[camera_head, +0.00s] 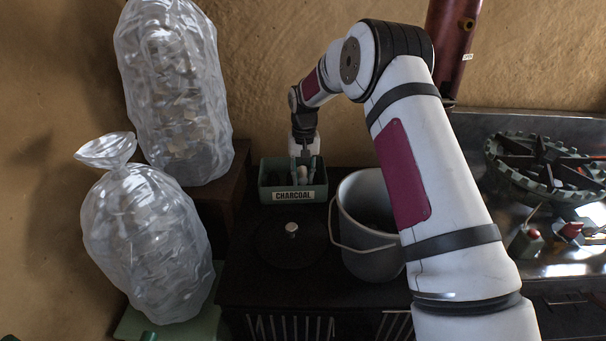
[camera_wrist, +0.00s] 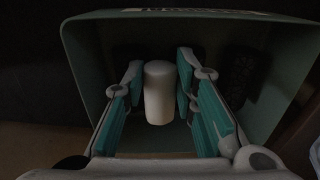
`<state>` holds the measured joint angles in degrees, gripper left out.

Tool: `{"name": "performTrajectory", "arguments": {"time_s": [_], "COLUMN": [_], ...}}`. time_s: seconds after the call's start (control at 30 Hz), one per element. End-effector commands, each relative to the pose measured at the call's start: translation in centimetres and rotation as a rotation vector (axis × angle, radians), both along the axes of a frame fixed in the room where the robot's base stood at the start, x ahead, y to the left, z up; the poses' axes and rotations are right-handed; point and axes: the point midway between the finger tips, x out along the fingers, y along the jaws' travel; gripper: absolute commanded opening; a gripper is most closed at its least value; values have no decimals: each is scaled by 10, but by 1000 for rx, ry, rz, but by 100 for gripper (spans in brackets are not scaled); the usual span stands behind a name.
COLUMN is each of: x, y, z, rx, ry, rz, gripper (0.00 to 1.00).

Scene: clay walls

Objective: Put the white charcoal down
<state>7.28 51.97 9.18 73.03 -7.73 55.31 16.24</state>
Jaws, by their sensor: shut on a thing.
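The white charcoal, a pale upright-looking cylinder (camera_wrist: 158,95), sits between the fingers of my gripper (camera_wrist: 160,85) in the wrist view. My gripper is shut on it. My gripper (camera_head: 304,172) points down into a green open box labelled CHARCOAL (camera_head: 276,196) in the head view. The green box wall also shows around the fingers in the wrist view (camera_wrist: 88,60). Dark pieces lie inside the box, to the right of the fingers and dimly at the left. Whether the white charcoal touches the box floor cannot be told.
A grey metal bucket (camera_head: 368,262) with a handle stands right of the box. A round dark lid with a metal knob (camera_head: 292,230) lies in front. Clear bulging bags (camera_head: 145,245) stand at the left. A metal counter (camera_head: 560,125) with a green toothed wheel (camera_head: 545,165) is at the right.

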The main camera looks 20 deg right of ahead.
Motion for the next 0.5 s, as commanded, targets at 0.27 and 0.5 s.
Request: {"name": "performTrajectory", "arguments": {"time_s": [0.27, 0.5], "x": [0, -1], "y": [0, 0], "z": [-8, -10], "rx": [0, 0], "ry": [1, 5], "rz": [1, 0], "gripper": [0, 46]}}
